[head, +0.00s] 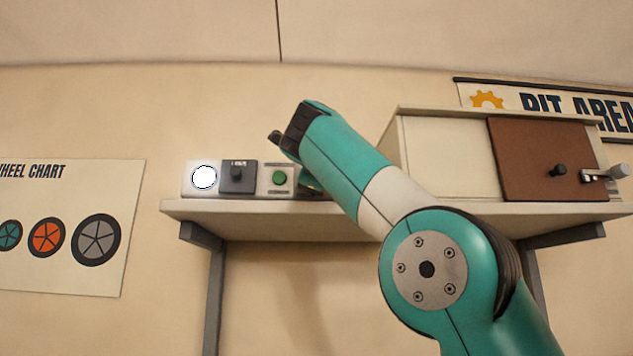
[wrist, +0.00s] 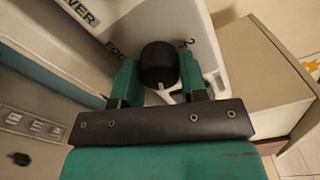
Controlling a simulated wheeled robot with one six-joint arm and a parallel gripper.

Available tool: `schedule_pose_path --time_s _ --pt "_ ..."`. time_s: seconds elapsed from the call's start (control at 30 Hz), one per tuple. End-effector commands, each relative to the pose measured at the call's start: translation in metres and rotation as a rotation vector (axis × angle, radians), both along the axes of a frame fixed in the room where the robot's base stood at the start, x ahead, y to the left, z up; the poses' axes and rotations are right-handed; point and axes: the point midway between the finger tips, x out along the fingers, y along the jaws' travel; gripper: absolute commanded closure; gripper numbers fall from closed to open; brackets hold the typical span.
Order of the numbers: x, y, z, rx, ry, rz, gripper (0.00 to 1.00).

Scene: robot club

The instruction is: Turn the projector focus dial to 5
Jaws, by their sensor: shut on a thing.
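The focus dial (wrist: 158,60) is a round black knob on a pale panel in the wrist view. A small white pointer shows at its near edge. My gripper (wrist: 158,74) is shut on it, with one teal finger on each side. Part of the lettering "FOC" shows left of the dial and a "2" to its right. The other scale marks are hidden or too small to read, so I cannot tell the setting. In the head view my arm hides the dial and the fingertips.
A shelf (head: 400,213) carries a white lamp (head: 204,177), a dark switch box (head: 238,178) and a green button (head: 279,178) on the left. A cabinet (head: 440,160) with a brown door stands on the right, close to my arm; its side (wrist: 262,75) shows in the wrist view.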

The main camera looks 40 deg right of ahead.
Motion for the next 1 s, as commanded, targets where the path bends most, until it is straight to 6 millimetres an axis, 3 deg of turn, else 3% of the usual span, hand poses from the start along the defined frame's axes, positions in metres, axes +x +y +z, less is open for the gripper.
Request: schedule_pose_path --time_s 0.5,1.0 --pt "0.0013 0.0012 -0.0026 0.382 -0.256 0.000 0.84" --pt "0.0019 0.0021 -0.0030 0.564 -0.378 0.000 0.84"
